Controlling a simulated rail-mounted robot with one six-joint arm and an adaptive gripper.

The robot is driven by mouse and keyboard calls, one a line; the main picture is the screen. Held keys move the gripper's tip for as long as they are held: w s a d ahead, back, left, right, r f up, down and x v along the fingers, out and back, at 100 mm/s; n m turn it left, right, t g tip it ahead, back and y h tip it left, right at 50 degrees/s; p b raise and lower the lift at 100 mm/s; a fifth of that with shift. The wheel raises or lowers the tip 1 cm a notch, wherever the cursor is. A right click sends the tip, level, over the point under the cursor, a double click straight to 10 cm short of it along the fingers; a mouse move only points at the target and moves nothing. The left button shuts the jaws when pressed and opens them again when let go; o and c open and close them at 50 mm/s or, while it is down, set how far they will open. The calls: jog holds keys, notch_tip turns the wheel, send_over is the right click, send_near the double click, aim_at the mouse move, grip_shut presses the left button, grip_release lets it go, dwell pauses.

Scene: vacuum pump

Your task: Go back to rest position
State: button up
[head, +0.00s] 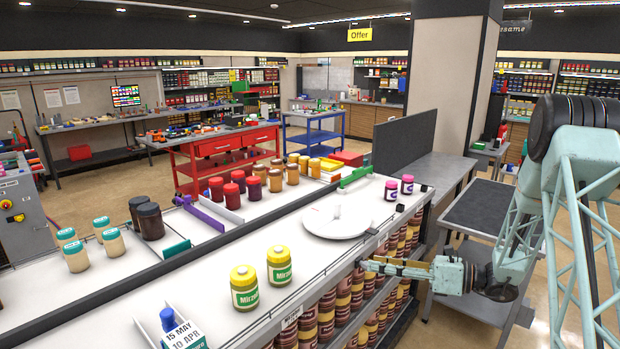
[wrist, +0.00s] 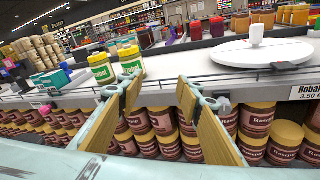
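My gripper (head: 372,266) hangs in front of the white counter's front edge, at the right in the head view, with its fingers pointing left. In the wrist view the two finger pads of my gripper (wrist: 159,88) stand apart with nothing between them. Behind them are the counter edge and the jars on the shelf below. My pale green arm comes down from the right in the head view.
Two yellow-lidded jars (head: 262,277) and a white round plate (head: 337,220) stand on the counter (head: 225,258). Two purple-lidded jars (head: 399,187) stand farther back. Shelves of brown jars (wrist: 165,122) lie below. A dark-topped table (head: 488,208) stands beside my arm.

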jog(key=s+a+r+n+g+h, duration=0.2)
jog(key=s+a+r+n+g, duration=0.2)
jog(key=s+a+r+n, duration=0.65)
jog(key=s+a+r+n+g+h, duration=0.3)
jog(key=s+r, duration=0.4)
jog(key=s, duration=0.8)
jog(key=s+d+r+n+t+h, duration=0.1)
jog(key=s+d+r+n+h, duration=0.1)
jog(key=s, duration=0.7)
jog(key=s+d+r+n+t+h+b, duration=0.1)
jog(key=s+d+n+h, duration=0.3)
jog(key=s, duration=0.6)
jog(key=s+d+r+n+t+h, duration=0.2)
jog(key=s+d+r+n+h, duration=0.2)
jog(key=s, duration=0.6)
jog(key=shift+d+n+b, duration=0.3)
jog(key=shift+d+n, duration=1.1)
jog(key=shift+n, duration=0.45)
jog(key=shift+r, duration=0.1)
